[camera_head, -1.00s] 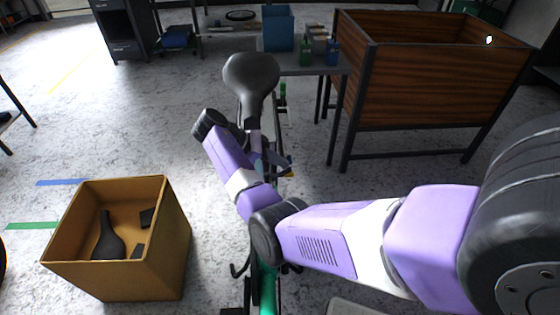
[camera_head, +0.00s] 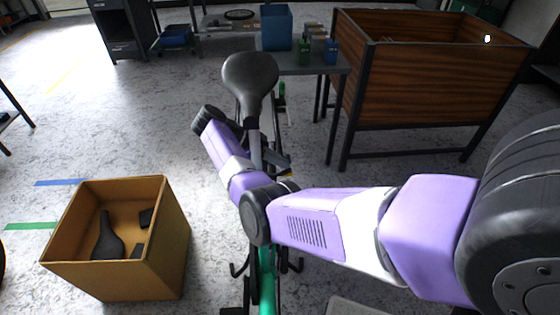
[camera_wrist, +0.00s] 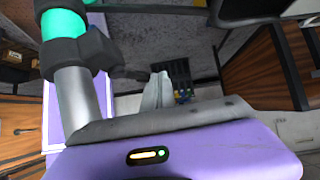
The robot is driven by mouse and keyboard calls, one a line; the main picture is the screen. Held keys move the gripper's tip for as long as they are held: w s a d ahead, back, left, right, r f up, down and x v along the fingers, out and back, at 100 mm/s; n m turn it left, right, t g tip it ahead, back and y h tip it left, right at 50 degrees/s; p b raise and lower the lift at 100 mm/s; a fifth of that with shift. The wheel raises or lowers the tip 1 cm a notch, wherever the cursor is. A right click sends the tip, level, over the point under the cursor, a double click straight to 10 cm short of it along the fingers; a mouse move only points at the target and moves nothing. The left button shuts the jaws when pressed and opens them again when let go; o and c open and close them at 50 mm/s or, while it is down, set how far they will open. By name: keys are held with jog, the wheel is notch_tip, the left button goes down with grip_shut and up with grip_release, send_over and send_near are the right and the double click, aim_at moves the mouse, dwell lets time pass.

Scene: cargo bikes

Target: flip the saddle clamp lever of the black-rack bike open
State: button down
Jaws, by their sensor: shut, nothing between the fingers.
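The bike stands in the middle of the head view, with a dark saddle (camera_head: 250,75) on an upright silver seat post (camera_head: 255,152) and a green frame tube (camera_head: 267,280). In the wrist view, the seat post (camera_wrist: 76,98) enters a black saddle clamp (camera_wrist: 90,50) at the green tube. A dark lever-like part (camera_wrist: 128,73) sticks out from the clamp to the right. My gripper (camera_wrist: 157,90) is shut and empty, its pale fingertips close to the end of that part. I cannot tell whether they touch. My arm hides the clamp in the head view.
A yellow-brown box (camera_head: 120,270) with a spare saddle stands on the floor at left. A wooden planter-like crate (camera_head: 430,85) on legs stands at back right. A grey table (camera_head: 310,68) holds a blue bin (camera_head: 277,27) and small bottles.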

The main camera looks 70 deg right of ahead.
jog(key=shift+s+a+r+m+g+y+p, duration=0.1)
jog(key=shift+s+a+m+g+y+p, duration=0.2)
jog(key=shift+m+y, duration=0.35)
jog(key=shift+s+a+r+m+g+y+p, duration=0.1)
jog(key=shift+s+m+g+y+p, duration=0.15)
jog(key=shift+m+g+y, duration=0.35)
dwell(0.5)
jog(key=shift+s+a+p, duration=0.25)
jog(key=shift+p, duration=0.05)
dwell(1.6)
jog(key=shift+a, duration=0.1)
dwell(2.2)
jog(key=shift+w+a+r, duration=0.1)
jog(key=shift+w+a, duration=0.4)
jog(key=shift+w, duration=0.05)
